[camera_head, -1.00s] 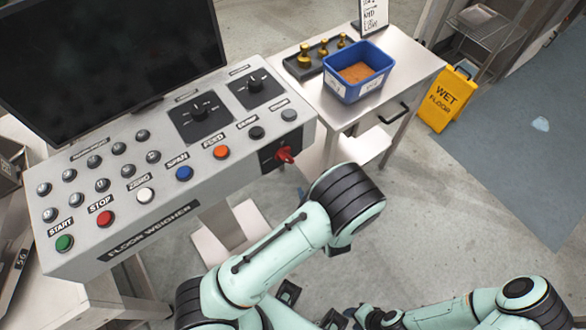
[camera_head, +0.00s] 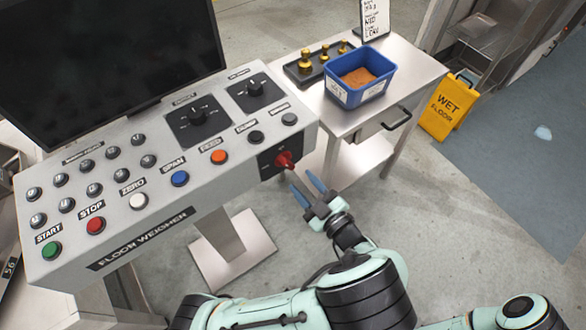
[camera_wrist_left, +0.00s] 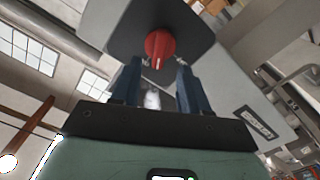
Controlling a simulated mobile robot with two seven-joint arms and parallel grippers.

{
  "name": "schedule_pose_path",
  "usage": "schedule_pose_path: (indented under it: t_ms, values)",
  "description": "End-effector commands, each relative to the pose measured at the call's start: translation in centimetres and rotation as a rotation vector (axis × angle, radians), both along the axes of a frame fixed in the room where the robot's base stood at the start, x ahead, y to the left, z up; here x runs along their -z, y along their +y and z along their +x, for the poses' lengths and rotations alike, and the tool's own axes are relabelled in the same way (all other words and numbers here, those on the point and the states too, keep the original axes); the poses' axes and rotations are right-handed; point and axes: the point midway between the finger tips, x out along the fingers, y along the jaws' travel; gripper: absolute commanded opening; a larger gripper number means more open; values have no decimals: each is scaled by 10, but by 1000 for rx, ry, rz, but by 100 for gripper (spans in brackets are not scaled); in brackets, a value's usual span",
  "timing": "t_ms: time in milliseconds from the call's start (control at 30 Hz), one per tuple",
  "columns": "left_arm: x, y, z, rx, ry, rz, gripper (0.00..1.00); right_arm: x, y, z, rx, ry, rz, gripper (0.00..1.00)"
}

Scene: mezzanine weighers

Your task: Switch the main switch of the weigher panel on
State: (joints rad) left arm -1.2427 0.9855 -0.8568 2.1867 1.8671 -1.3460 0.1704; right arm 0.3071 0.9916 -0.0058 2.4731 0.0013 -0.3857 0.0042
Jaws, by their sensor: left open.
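The weigher panel (camera_head: 160,212) is a grey sloped box with rows of buttons, two black rotary dials and a black screen behind it. Its main switch is a red rotary knob (camera_head: 284,160) on a dark plate (camera_head: 268,166) at the right of the front face. The knob also shows in the left wrist view (camera_wrist_left: 160,46), ahead of the fingers, with a white mark on it. My left gripper (camera_head: 306,188) is open, its blue fingers pointing up at the knob from just below. In the left wrist view the fingers (camera_wrist_left: 157,82) stand either side of the knob's line, seemingly short of it.
A steel table (camera_head: 400,72) to the right holds a blue bin (camera_head: 345,96) of orange grain and a dark tray of brass weights (camera_head: 300,72). A yellow wet-floor sign (camera_head: 446,106) stands beyond.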

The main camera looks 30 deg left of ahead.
Motion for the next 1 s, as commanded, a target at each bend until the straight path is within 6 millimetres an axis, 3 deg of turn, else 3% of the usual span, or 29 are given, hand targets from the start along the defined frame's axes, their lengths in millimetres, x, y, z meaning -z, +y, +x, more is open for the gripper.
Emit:
schedule_pose_path:
  t_ms: [100,300,700,833,1000]
  values:
    - [0,23,8,-3,2,2,45,-1,0,0,0,0,0,44]
    - [0,45,18,0,2,1,45,-1,0,0,0,0,0,44]
    - [0,51,21,2,1,-1,45,-1,0,0,0,0,0,44]
    - [0,51,21,2,1,-1,2,-1,0,0,0,0,0,44]
    - [0,51,21,2,2,0,0,-2,0,0,0,0,0,44]
